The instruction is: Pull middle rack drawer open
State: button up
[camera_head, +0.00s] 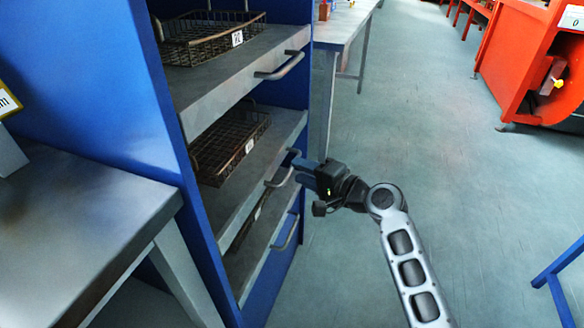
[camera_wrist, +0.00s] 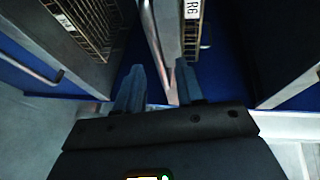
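The rack (camera_head: 110,80) is a blue frame with three grey drawers, one above another, at the left in the head view. The middle rack drawer (camera_head: 238,190) carries a dark wire basket (camera_head: 232,145) and has a grey bar handle (camera_head: 279,178) on its front. My gripper (camera_head: 303,171) is at this handle, coming from the right. In the wrist view my gripper (camera_wrist: 158,82) has its two blue fingers apart, and a grey bar (camera_wrist: 154,45) runs between them. I cannot tell whether either finger touches it.
The top drawer (camera_head: 225,75) and the bottom drawer (camera_head: 245,268) have similar handles. A grey table (camera_head: 80,215) stands at the front left, another (camera_head: 340,28) beyond the rack. Open floor (camera_head: 430,150) lies to the right, with a red machine (camera_head: 530,60) at the far right.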

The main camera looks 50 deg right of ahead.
aim_at(292, 168)
jog(key=shift+w+f, duration=0.2)
jog(key=shift+w, duration=0.8)
jog(key=shift+w+f, duration=0.15)
jog(key=shift+w, duration=0.85)
jog(key=shift+c, duration=0.3)
grip_shut()
